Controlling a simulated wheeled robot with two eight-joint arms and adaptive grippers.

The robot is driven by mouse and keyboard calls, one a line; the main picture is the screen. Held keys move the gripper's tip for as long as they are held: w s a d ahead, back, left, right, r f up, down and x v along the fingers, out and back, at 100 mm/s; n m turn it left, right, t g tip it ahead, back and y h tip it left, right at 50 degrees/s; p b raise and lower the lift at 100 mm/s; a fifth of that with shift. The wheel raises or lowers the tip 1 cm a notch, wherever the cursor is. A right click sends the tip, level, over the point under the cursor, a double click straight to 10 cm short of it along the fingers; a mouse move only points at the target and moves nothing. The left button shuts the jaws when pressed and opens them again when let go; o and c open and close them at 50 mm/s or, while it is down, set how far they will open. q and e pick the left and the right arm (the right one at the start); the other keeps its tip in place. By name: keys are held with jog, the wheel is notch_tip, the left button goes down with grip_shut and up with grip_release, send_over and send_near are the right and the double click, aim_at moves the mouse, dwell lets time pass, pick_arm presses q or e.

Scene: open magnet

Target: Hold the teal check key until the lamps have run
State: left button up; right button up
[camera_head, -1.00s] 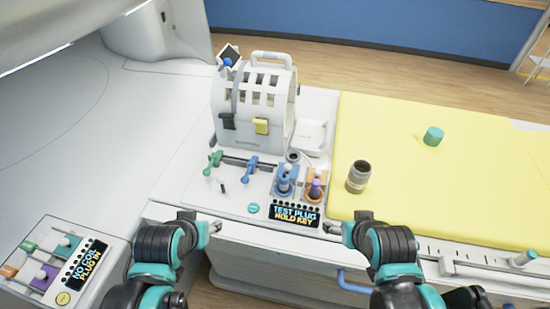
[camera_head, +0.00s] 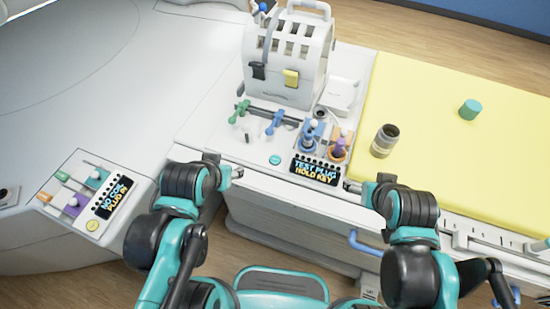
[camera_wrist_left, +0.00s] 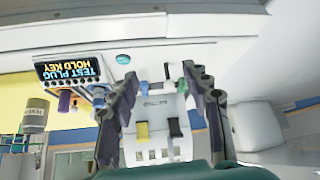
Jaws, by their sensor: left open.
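The teal check key (camera_head: 275,160) is a small round button on the pale console top, left of a dark display (camera_head: 315,170) reading "TEST PLUG HOLD KEY". The key also shows in the left wrist view (camera_wrist_left: 123,59), with the display upside down beside it. Small dots line the display's top edge; I cannot tell whether any are lit. My left gripper (camera_head: 226,170) is left of and nearer than the key, apart from it. In the left wrist view its fingers (camera_wrist_left: 160,80) are spread and empty. My right gripper (camera_head: 350,186) is right of the display; its fingertips are too small to judge.
Blue and purple-orange plugs (camera_head: 312,133) stand behind the display. Green and blue levers (camera_head: 274,122) stand behind the key. A white slotted housing (camera_head: 288,60) rises at the back. A yellow pad (camera_head: 440,150) lies right. Another panel (camera_head: 90,198) reads "NO COIL PLUG IN".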

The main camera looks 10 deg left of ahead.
pick_arm(q)
grip_shut()
dwell(1.2)
